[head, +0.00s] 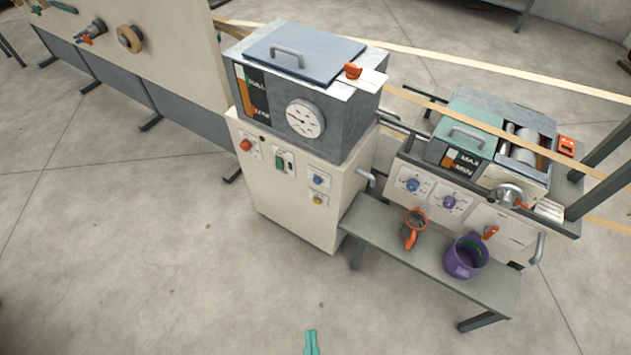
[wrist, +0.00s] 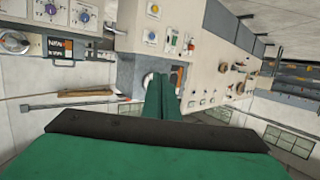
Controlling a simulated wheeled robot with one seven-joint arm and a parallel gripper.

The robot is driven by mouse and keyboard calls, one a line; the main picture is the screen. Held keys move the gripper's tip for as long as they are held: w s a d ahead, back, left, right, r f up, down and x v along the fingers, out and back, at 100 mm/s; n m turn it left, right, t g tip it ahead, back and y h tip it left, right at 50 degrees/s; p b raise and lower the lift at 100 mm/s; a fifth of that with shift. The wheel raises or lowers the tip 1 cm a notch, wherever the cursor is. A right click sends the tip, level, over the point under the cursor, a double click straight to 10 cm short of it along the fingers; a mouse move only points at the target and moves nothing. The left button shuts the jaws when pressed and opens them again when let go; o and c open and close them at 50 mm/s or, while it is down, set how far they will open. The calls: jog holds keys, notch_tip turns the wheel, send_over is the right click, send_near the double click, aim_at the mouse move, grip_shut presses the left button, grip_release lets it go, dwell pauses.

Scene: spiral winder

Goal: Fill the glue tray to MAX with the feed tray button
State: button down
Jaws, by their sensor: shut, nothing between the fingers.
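The glue tray unit (head: 470,137) stands at the right in the head view, with a teal lid and a dark MAX/MIN level window (head: 461,164). An orange strip shows in the window; its exact level is too small to read. The pale cabinet to its left carries a blue button (head: 317,180) and a yellow button (head: 317,199); their labels are unreadable, so I cannot tell which is the feed tray button. My gripper (head: 311,340) is shut and empty over the floor at the bottom, apart from the cabinet. Its green fingers (wrist: 163,98) also show in the wrist view.
The front floor is clear.

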aim_at(317, 181)
jog(key=w+a+f+m+g, duration=0.1)
jog(key=w+f, duration=0.6)
jog(key=w, duration=0.3)
jog(key=w+f, duration=0.8)
jog(key=w, duration=0.2)
jog(key=w+a+m+g, duration=0.1)
jog(key=w, duration=2.1)
jog(key=shift+a+g, duration=0.35)
jog(key=shift+g, duration=0.05)
jog(key=shift+w, duration=0.1)
jog(key=w+d, duration=0.5)
jog(key=w, duration=0.2)
jog(key=shift+w+d, duration=0.15)
jog(key=shift+d, duration=0.05)
jog(key=shift+w+d, duration=0.15)
jog(key=shift+w, duration=0.1)
jog(key=shift+w+d, duration=0.3)
dwell(1.9)
